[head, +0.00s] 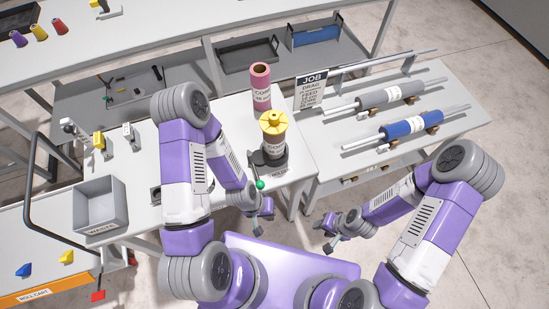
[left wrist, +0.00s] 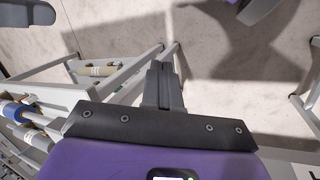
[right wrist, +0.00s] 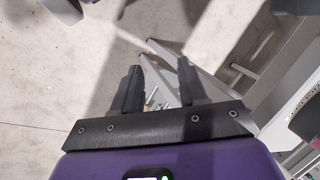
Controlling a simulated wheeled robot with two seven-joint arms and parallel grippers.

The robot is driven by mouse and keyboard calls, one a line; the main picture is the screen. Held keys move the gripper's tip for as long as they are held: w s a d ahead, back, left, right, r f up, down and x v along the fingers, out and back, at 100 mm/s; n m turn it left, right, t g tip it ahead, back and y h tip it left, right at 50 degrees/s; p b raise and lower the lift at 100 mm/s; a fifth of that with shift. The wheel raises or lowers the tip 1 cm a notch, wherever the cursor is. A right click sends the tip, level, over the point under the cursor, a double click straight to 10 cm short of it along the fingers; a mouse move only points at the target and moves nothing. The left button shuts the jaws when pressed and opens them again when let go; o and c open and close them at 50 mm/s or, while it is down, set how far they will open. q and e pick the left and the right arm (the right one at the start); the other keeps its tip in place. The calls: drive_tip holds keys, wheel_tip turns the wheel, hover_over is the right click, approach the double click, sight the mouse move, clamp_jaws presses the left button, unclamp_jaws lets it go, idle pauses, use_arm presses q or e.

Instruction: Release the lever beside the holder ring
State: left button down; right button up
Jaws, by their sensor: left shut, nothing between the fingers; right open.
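The lever shows as a green ball knob (head: 260,184) at the front of the dark holder ring (head: 255,159), near the table's front edge. Whether it is latched I cannot tell. My right gripper (head: 334,242) is over the floor, open and empty in the right wrist view (right wrist: 157,86).
A pink cone (head: 261,86) stands behind the holder, with a JOB sign (head: 311,90) beside it. A grey waste bin (head: 100,204) sits at the left. Grey (head: 392,93) and blue (head: 408,127) rolls lie on the right rack. Open floor lies in front.

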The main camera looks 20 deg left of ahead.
drive_tip(key=shift+o, duration=0.3)
drive_tip(key=shift+s+r, duration=0.15)
drive_tip(key=shift+s, duration=0.55)
drive_tip(key=shift+o, duration=1.2)
drive_tip(key=shift+r, duration=0.15)
use_arm(q)
wheel_tip(320, 180, up, 10)
drive_tip(key=p, duration=0.9)
use_arm(e)
drive_tip(key=o, duration=0.8)
wheel_tip(320, 180, up, 9)
drive_tip(key=shift+w, duration=0.1)
use_arm(q)
drive_tip(key=w+d+r+m+g+y, duration=0.2)
drive_tip(key=w+r+m+y, duration=0.4)
drive_tip(key=w+r+m, duration=0.5)
drive_tip(key=w+d+r+b, duration=0.1)
drive_tip(key=w+r, duration=0.1)
drive_tip(key=w, duration=0.1)
drive_tip(key=shift+r+m+g+y, duration=0.2)
drive_tip(key=shift+m+g+y, duration=0.1)
drive_tip(key=shift+g, duration=0.1)
use_arm(e)
drive_tip(key=shift+f, duration=0.7)
